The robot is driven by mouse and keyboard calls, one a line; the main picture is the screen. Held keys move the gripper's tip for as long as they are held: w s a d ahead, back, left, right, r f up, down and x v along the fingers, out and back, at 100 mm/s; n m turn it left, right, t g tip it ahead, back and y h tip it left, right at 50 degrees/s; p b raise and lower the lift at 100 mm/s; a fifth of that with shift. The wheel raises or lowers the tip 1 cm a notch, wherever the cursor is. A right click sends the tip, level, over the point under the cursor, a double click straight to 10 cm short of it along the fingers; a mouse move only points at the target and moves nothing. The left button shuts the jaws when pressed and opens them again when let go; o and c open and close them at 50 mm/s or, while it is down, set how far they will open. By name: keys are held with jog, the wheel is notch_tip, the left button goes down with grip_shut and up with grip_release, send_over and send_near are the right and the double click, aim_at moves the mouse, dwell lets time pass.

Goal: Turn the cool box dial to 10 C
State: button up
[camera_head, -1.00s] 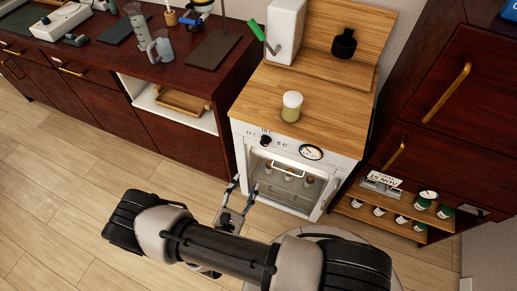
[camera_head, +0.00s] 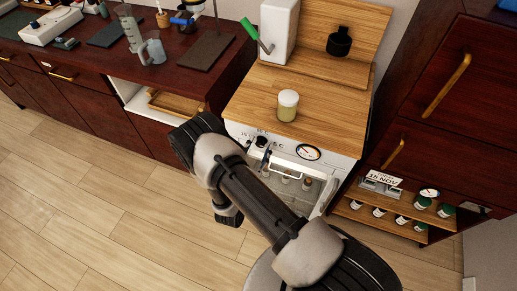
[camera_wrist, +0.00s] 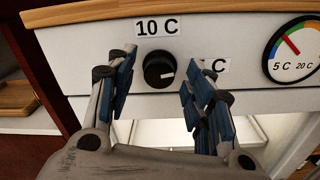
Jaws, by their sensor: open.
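The cool box (camera_head: 345,160) is a white cabinet with a wooden top. Its black round dial (camera_wrist: 159,70) sits on the front panel, and it also shows in the head view (camera_head: 262,141). The dial's white mark points right, toward a label partly hidden by a finger, of which "C" shows. The "10 C" label (camera_wrist: 157,27) is straight above the dial. My gripper (camera_wrist: 158,76) is open, its fingers on either side of the dial in the wrist view. I cannot tell whether they touch it.
A round gauge (camera_wrist: 294,48) right of the dial has a red needle pointing up and left. The glass door below shows vials inside. A jar with a pale lid (camera_head: 288,105) stands on the wooden top. The floor (camera_head: 90,200) at left is clear.

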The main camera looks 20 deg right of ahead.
jog(key=shift+w+d, duration=0.15)
jog(key=shift+w, duration=0.05)
jog(key=shift+c, duration=0.5)
jog(key=c, duration=1)
